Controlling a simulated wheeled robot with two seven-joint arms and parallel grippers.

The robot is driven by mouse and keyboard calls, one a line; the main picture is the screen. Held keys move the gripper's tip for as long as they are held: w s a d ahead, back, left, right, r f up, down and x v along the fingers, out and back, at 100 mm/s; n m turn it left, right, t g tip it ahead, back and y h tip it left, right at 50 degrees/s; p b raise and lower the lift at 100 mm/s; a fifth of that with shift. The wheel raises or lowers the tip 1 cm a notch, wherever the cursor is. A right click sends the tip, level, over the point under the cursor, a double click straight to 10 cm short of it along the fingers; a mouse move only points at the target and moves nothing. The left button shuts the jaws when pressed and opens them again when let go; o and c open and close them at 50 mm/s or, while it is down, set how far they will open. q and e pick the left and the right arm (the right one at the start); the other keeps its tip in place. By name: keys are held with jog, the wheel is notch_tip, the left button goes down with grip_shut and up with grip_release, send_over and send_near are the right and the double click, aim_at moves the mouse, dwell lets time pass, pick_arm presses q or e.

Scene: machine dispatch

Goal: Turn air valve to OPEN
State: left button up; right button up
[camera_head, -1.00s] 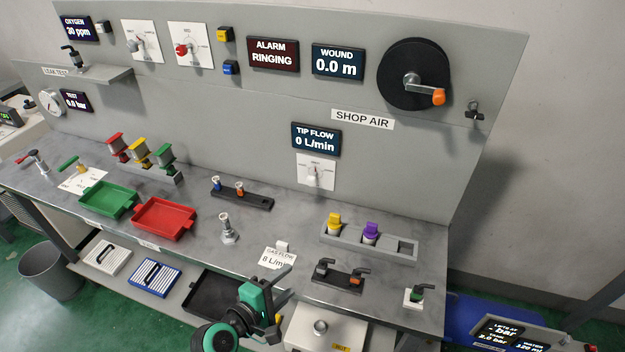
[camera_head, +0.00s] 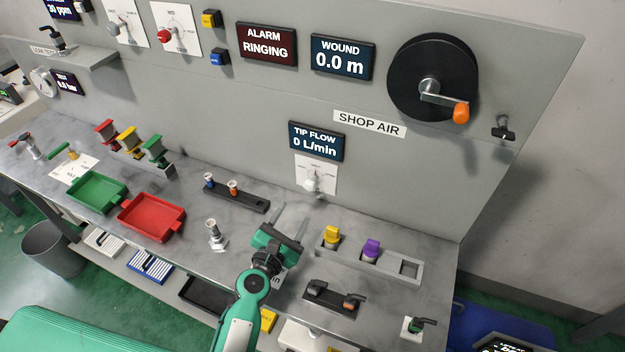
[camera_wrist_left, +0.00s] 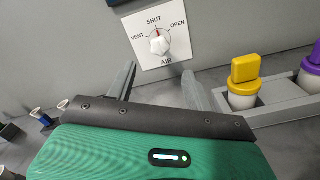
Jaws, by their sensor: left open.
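The air valve (camera_head: 311,184) is a white knob on a white plate on the grey back panel, below the TIP FLOW display (camera_head: 316,141), which reads 0 L/min. In the left wrist view the knob (camera_wrist_left: 159,44) sits among the labels VENT, SHUT, OPEN and AIR, with its red mark up at SHUT. My left gripper (camera_head: 290,225) is open and empty, over the bench below and left of the valve. Its two fingers (camera_wrist_left: 158,88) point toward the plate in the wrist view, apart from the knob. My right gripper is not seen.
A holder (camera_head: 345,262) with yellow (camera_head: 331,235) and purple (camera_head: 371,248) capped items stands just right of my left gripper. A black rack (camera_head: 250,199) is to its left. The hose reel (camera_head: 432,78) is above right. Green and red trays (camera_head: 152,218) lie further left.

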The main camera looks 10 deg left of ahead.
aim_at(309, 188)
pick_arm(q)
jog(key=w, duration=0.3)
jog(key=w+d+p, duration=0.1)
jog(key=w, duration=0.3)
jog(key=w+d, duration=0.1)
jog(key=w, duration=0.2)
jog(key=shift+w+p, duration=0.3)
jog(key=shift+w, duration=0.05)
jog(key=shift+w+d, duration=0.15)
jog(key=shift+w, duration=0.35)
jog(key=c, duration=1)
jog(key=shift+o, duration=0.2)
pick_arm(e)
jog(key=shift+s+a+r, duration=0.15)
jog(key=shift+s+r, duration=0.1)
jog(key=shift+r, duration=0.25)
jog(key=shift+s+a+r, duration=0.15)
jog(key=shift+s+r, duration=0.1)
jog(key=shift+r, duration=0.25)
